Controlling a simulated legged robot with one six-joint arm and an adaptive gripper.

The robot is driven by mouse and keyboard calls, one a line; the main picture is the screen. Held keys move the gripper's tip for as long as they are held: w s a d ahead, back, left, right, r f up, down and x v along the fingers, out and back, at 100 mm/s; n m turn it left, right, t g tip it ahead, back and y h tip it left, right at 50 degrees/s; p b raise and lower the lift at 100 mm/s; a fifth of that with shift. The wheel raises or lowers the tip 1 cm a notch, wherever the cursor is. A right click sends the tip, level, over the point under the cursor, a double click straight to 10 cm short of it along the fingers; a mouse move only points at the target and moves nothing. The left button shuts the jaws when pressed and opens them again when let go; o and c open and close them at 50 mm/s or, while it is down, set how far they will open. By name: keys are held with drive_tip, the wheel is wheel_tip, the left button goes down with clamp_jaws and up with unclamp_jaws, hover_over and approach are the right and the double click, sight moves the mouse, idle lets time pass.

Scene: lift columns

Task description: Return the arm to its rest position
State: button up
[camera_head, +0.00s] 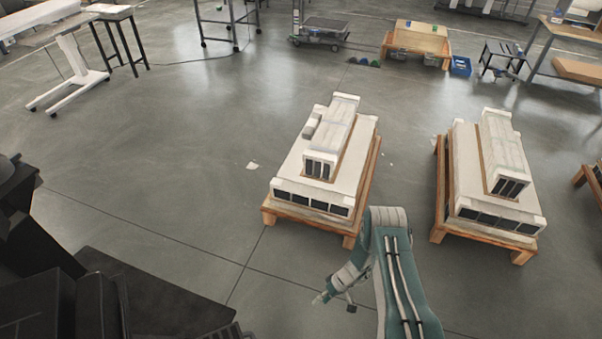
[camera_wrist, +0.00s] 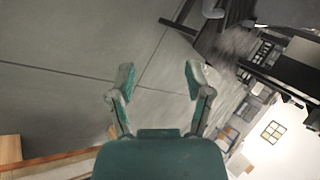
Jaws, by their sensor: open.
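My arm is teal and reaches up from the bottom right in the head view, bending over and down to the left. My gripper (camera_head: 330,300) hangs in front of the left wooden stand, over bare floor. In the wrist view my gripper (camera_wrist: 160,82) shows two fingers spread apart with nothing between them. Grey floor with dark joint lines lies beyond the fingertips. The gripper touches nothing that I can see.
Two white stacked column pieces (camera_head: 325,165) (camera_head: 492,170) rest on wooden stands (camera_head: 375,165) (camera_head: 440,205). Black equipment (camera_head: 40,270) fills the lower left. Tables, a cart (camera_head: 322,32) and a blue crate (camera_head: 460,66) stand at the back. Open floor lies at the left centre.

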drive_tip(key=w+d+r+t+h, duration=0.1)
drive_tip(key=w+r, duration=0.2)
drive_tip(key=r, duration=0.7)
drive_tip(key=w+d+r, duration=0.1)
drive_tip(key=w+r, duration=0.3)
drive_tip(key=r, duration=0.6)
drive_tip(key=w+d+r+t+h, duration=0.1)
drive_tip(key=w+r, duration=0.2)
drive_tip(key=r, duration=0.7)
wheel_tip(320, 180, up, 12)
drive_tip(key=s+d+m+t+h, duration=0.1)
drive_tip(key=s, duration=0.1)
drive_tip(key=s+d+r+m+t+h, duration=0.1)
drive_tip(key=s+r, duration=0.4)
drive_tip(key=r, duration=0.3)
drive_tip(key=s+d+r+m+t+h, duration=0.1)
drive_tip(key=s+r+t, duration=0.1)
drive_tip(key=s+r, duration=0.45)
drive_tip(key=s+d+r+m+t+h, duration=0.1)
drive_tip(key=s+r, duration=0.3)
drive_tip(key=s, duration=0.2)
drive_tip(key=s+d+r+m+t+h, duration=0.1)
drive_tip(key=s+d+r+t, duration=0.1)
drive_tip(key=s+r, duration=0.2)
drive_tip(key=s, duration=0.3)
drive_tip(key=shift+r, duration=0.3)
